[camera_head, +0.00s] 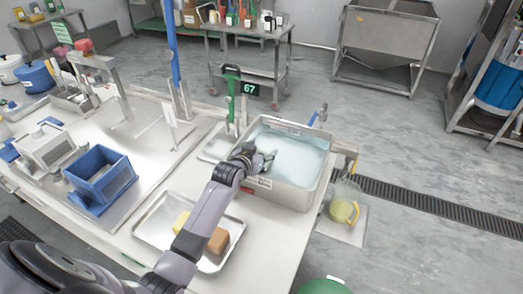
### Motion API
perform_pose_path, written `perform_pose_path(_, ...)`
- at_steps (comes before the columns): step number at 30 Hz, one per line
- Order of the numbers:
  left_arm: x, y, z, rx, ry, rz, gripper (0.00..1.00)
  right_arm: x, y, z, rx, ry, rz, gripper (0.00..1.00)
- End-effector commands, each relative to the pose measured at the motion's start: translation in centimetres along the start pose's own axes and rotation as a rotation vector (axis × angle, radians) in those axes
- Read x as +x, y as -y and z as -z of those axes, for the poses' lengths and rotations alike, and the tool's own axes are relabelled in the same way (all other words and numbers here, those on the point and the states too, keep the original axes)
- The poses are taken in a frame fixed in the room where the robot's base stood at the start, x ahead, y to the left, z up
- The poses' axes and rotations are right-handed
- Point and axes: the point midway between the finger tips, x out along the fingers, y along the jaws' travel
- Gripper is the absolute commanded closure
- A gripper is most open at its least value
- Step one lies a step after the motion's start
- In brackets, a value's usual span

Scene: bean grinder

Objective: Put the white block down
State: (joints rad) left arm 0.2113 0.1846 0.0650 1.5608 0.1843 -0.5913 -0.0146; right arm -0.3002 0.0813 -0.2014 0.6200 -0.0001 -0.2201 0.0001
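My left arm reaches in from the lower left, across the tray, to the metal basin. My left gripper (267,160) is over the basin's left side, close to the pale water. I cannot make out a white block; something pale at the fingertips blends with the water, so I cannot tell whether the gripper holds it. The basin (288,194) stands on the table's right end. My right gripper is not in view.
A metal tray (150,231) holds a yellow block (181,222) and a brown block (218,240), partly behind my arm. A scale with a green display post (232,95) reading 67 stands behind the gripper. A blue box (101,178) is at left. A jug (343,208) stands right of the basin.

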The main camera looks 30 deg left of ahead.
Motion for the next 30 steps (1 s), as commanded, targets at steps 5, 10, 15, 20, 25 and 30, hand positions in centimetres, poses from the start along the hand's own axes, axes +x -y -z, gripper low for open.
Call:
perform_pose_path(5,0.1,-0.2,-1.7,0.004,0.032,-0.003,0.28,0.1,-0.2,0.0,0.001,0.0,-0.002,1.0)
perform_pose_path(10,0.1,-0.3,-1.7,0.005,0.033,-0.004,0.26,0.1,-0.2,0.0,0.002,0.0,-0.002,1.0)
perform_pose_path(15,0.1,-0.3,-1.6,0.006,0.033,-0.004,0.26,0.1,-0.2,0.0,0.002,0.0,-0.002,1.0)
perform_pose_path(20,-0.5,-0.4,-0.2,0.005,0.031,-0.005,0.26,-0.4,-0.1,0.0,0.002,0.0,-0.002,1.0)
perform_pose_path(25,-3.5,-0.2,-0.3,0.006,0.026,-0.004,0.26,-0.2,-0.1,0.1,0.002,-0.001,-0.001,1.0)
perform_pose_path(30,-7.1,-0.1,0.0,0.004,0.02,-0.002,0.26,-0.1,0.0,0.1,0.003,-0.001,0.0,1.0)
